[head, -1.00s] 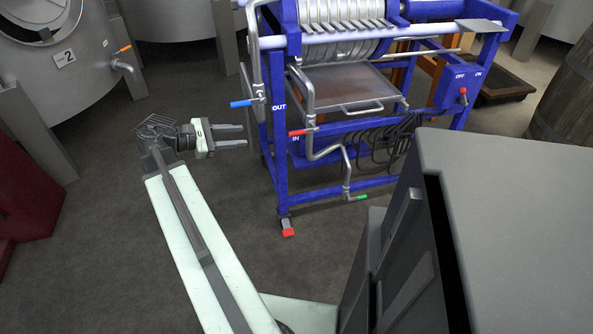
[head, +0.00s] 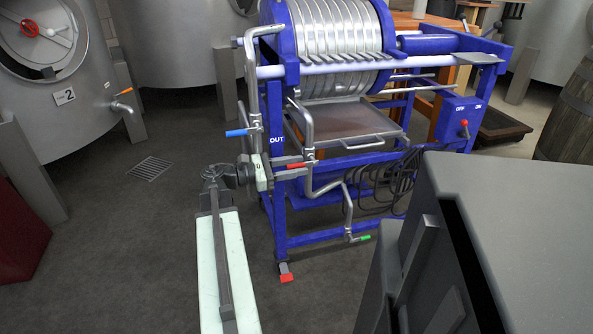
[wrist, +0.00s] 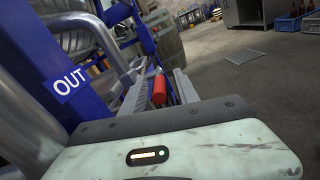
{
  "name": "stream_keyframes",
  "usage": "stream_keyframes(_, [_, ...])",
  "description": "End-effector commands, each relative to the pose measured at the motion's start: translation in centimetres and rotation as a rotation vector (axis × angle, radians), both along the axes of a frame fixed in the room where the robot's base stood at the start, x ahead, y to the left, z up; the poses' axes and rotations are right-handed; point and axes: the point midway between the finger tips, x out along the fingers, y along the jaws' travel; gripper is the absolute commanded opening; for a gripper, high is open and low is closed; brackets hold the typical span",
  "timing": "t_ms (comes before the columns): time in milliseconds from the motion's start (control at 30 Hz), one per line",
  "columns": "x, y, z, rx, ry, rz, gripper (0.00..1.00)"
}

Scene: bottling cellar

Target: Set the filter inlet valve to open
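The filter inlet valve has a red lever (head: 297,165) on a grey pipe at the front of the blue filter frame. The lever lies about level, crosswise to the upright pipe. My gripper (head: 286,167) is at the lever's left end. In the wrist view the red lever (wrist: 159,90) shows between my two spread fingers. I cannot tell whether either finger touches it. The IN label is not visible in the current head view; the OUT label (wrist: 70,80) shows at left in the wrist view.
A blue-handled valve (head: 238,133) sits just above and left of my gripper. A green-handled valve (head: 359,238) is below on the same pipework. A switch box (head: 461,117) is at the frame's right. Open floor with a drain grate (head: 150,168) lies left.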

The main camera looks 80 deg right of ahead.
Motion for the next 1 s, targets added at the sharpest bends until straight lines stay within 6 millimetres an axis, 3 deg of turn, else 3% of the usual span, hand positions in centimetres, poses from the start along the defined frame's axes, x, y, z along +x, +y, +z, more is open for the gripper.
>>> stream_keyframes(267, [-0.39,-0.19,-0.02,0.000,0.000,0.000,0.37])
stream_keyframes(400, [-0.39,-0.18,-0.02,0.000,-0.001,0.000,0.04])
stream_keyframes(433, [-0.40,-0.17,-0.02,0.000,-0.001,0.000,0.00])
stream_keyframes(1000, [-0.49,-0.03,-0.10,0.001,-0.003,-0.005,0.00])
